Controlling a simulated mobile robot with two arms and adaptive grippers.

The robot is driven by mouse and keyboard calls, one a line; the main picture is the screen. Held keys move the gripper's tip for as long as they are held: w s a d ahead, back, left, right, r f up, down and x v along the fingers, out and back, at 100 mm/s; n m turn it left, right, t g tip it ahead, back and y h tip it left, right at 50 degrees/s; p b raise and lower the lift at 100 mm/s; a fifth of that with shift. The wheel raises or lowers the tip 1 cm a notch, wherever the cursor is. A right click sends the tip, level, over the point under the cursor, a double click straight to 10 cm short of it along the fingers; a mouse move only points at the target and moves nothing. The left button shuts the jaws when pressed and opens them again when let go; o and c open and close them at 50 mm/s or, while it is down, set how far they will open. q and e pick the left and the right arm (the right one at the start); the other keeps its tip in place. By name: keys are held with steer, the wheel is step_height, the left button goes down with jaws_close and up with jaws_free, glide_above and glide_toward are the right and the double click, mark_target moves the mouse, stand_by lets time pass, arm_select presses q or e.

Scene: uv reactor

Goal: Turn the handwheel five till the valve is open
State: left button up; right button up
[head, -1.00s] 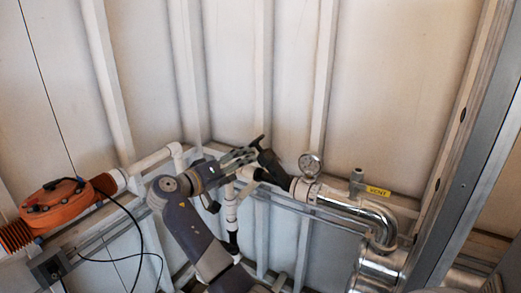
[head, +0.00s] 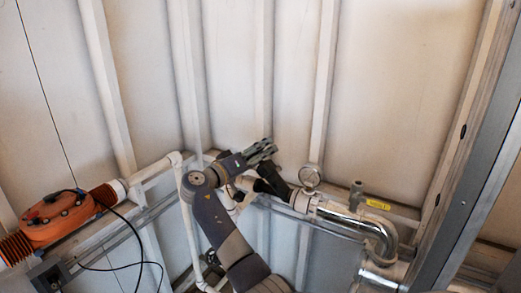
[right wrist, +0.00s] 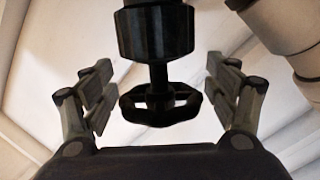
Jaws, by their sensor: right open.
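The black handwheel (right wrist: 160,119) shows in the right wrist view, on a short stem below a dark ribbed valve body (right wrist: 156,33). My right gripper (right wrist: 160,90) is open, with one finger on each side of the handwheel and a visible gap at both sides. In the head view my right gripper (head: 268,148) is over the black valve (head: 271,180) at the pipe's left end. The handwheel cannot be made out there, likely hidden by the gripper. My left gripper is not in view.
White pipes (head: 155,170) run left to an orange unit (head: 58,216) with a black cable. A ribbed wall stands behind.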

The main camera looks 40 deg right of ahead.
steer(key=shift+d, duration=0.25)
steer(key=c, duration=1.1)
steer(key=shift+c, duration=0.5)
